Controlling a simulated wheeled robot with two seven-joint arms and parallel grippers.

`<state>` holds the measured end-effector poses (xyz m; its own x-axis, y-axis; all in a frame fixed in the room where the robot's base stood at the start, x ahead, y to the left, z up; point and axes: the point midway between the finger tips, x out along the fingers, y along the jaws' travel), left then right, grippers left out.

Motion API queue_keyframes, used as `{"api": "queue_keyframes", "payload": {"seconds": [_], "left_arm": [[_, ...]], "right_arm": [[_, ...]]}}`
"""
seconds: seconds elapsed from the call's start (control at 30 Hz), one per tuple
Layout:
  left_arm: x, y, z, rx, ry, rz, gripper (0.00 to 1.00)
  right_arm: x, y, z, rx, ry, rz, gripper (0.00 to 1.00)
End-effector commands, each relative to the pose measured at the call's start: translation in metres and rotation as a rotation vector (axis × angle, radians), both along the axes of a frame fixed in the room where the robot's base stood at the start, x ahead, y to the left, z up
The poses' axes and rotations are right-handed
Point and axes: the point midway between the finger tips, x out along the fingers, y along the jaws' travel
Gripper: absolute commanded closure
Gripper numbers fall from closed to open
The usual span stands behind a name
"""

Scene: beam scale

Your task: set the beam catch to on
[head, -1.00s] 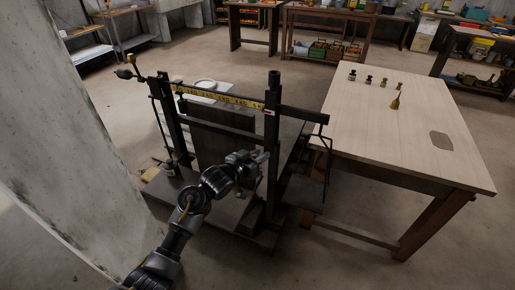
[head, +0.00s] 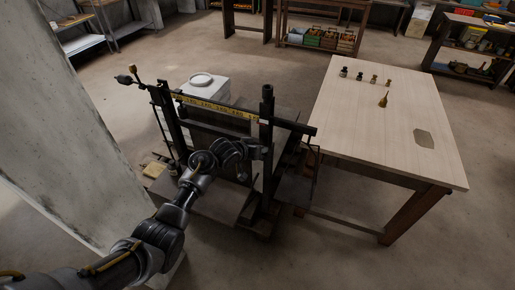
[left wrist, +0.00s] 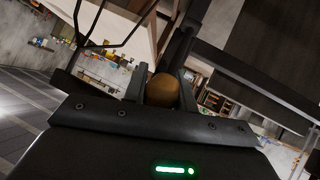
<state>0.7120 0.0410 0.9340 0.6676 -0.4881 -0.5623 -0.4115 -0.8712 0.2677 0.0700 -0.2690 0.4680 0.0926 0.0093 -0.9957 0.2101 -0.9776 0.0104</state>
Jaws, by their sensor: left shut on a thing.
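The beam scale (head: 267,108) stands left of the table in the head view. It has dark posts and a yellow graduated beam (head: 217,106) across the top. My left gripper (head: 264,152) is at the right-hand post, below beam height. In the left wrist view, my left gripper (left wrist: 162,86) is shut on a round brown knob (left wrist: 162,92), which sits between its two fingers. The knob is hidden in the head view. I cannot tell from these frames which position the beam catch is in. My right gripper is not in view.
A wooden table (head: 375,120) stands to the right, with several small weights (head: 359,76) near its far edge. A concrete pillar (head: 75,130) rises close on the left. A pale block (head: 206,87) stands behind the scale. Shelves line the back.

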Motion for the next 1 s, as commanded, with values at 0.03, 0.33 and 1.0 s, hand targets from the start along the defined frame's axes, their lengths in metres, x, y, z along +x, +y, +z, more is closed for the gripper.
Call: {"api": "queue_keyframes", "payload": {"seconds": [0.03, 0.33, 1.0], "left_arm": [[0.0, 0.0, 0.001, -0.002, 0.0, 0.0, 1.0], [0.0, 0.0, 0.001, -0.002, -0.001, 0.0, 0.65], [-0.019, 0.015, 0.016, 0.0, -0.004, 0.001, 0.51]], "right_arm": [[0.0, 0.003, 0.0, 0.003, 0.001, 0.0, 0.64], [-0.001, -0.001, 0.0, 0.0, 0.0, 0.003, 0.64], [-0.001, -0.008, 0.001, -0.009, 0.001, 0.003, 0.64]]}}
